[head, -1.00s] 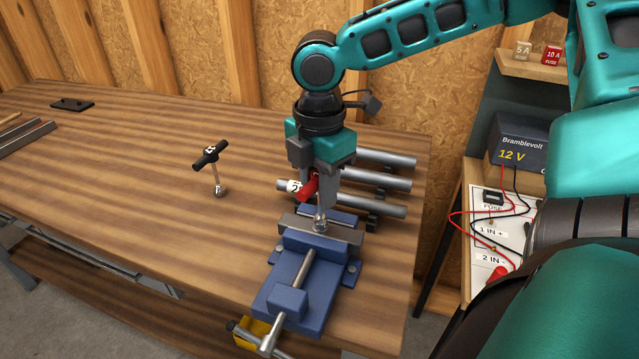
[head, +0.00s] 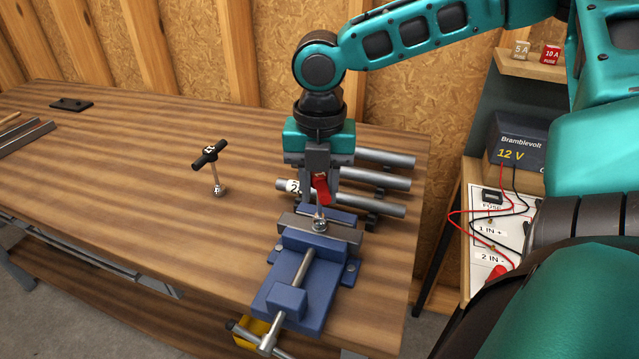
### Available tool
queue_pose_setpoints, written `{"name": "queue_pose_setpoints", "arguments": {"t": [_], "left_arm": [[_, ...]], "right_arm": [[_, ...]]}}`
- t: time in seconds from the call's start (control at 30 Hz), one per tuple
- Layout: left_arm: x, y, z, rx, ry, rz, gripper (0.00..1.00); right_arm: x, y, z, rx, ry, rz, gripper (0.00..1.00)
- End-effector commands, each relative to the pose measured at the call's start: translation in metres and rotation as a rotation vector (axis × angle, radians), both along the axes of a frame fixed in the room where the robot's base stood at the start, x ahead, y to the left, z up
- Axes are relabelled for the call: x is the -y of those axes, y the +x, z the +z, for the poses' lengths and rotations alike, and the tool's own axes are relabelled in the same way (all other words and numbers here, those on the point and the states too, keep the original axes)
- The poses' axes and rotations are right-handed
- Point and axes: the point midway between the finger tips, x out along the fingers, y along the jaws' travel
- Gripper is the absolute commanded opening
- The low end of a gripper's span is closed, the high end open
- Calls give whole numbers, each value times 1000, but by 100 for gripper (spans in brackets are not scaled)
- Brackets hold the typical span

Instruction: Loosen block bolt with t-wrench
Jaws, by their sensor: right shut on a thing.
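My right gripper (head: 320,178) points down above the vise and is shut on a red-handled T-wrench (head: 321,191). The wrench's shaft runs down to the bolt (head: 319,224) on the grey metal block (head: 295,226). The wrench's lower end is at the bolt head; I cannot tell how deeply it is seated. The block is clamped in the blue vise (head: 292,273) at the table's front right. A second T-wrench with a black handle (head: 210,153) stands on the table to the left. My left gripper is not in view.
Several grey pipes (head: 385,205) lie on a rack behind the vise. A wooden side stand with a Bramblevolt 12 V battery (head: 520,145) and red and black leads is at right. A dark plate (head: 71,105) lies at far left. The table's middle left (head: 120,170) is clear.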

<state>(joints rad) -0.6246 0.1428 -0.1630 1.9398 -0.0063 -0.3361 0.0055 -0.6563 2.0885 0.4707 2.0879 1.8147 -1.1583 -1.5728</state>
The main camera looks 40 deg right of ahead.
Motion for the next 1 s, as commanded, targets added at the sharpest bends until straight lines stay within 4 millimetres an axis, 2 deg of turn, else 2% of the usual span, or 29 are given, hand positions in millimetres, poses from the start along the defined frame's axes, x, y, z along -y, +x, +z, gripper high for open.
{"name": "queue_pose_setpoints", "arguments": {"t": [0.03, 0.2, 0.57, 0.67, 0.9, 1.0], "left_arm": [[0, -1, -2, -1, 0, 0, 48], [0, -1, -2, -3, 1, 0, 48], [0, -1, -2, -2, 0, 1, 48], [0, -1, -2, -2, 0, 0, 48], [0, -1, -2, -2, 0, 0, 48], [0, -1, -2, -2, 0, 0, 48]], "right_arm": [[0, -5, -8, -19, 5, 62, 0], [0, -6, -9, -18, 4, 228, 0], [1, -6, -9, -18, 3, 268, 0], [1, -6, -9, -18, 3, 327, 0], [2, -6, -10, -16, 2, 582, 0], [2, -6, -10, -16, 2, 550, 0]]}}
